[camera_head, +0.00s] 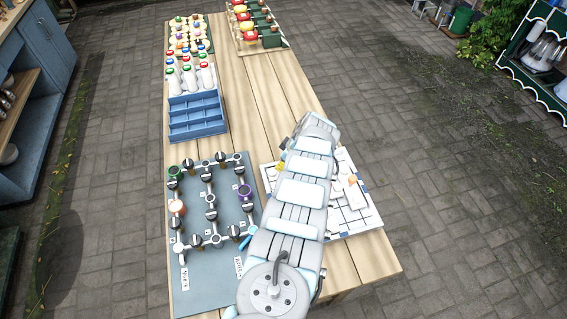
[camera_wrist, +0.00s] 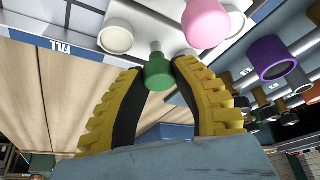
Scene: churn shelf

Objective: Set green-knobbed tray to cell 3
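In the wrist view, a green knob (camera_wrist: 158,74) on a pale stem shows between the two yellow, black-lined fingertips of my gripper (camera_wrist: 158,70). Both tips lie close to the knob's sides, but I cannot tell whether they touch it. A white piece carries the stem; its full shape is hidden. In the head view, my arm covers the gripper and part of the white board (camera_head: 365,217) at the table's right edge. Cell 3 cannot be made out.
The grey-blue board (camera_head: 213,266) with several knobbed pieces lies to the left. Behind it stands a blue compartment rack (camera_head: 197,125). Bare wood (camera_head: 262,105) lies in the table's middle.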

